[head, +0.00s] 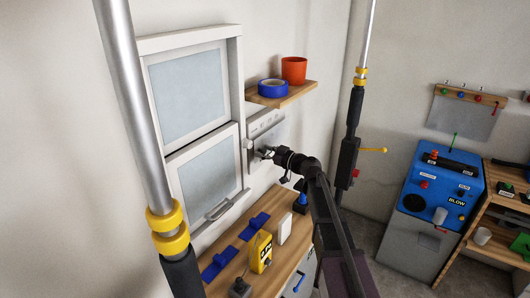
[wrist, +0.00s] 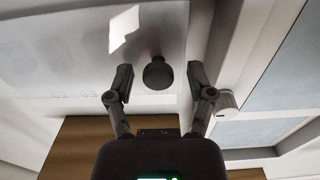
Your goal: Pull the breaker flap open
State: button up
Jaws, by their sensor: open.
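The breaker flap (head: 262,128) is a pale grey panel on the wall, between the window and my gripper, below the small wooden shelf. In the wrist view the pale flap surface (wrist: 75,60) fills the upper left, with a dark round knob (wrist: 157,73) on it. My gripper (head: 268,152) is at the panel, and its fingers cover part of it in the head view. In the wrist view the open fingers (wrist: 158,78) stand on either side of the knob, with a gap visible on both sides. The flap looks flat against the wall; its edges are partly hidden.
A white-framed window (head: 188,90) is left of the panel, with a pale round knob (wrist: 227,102) close by. Above is a wooden shelf (head: 298,93) with blue tape (head: 272,88) and an orange cup (head: 294,70). Below is a workbench (head: 268,208) holding a yellow box (head: 259,252).

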jog(key=shift+a, duration=0.1)
grip_shut()
jog(key=shift+d, duration=0.35)
jog(key=shift+a, duration=0.35)
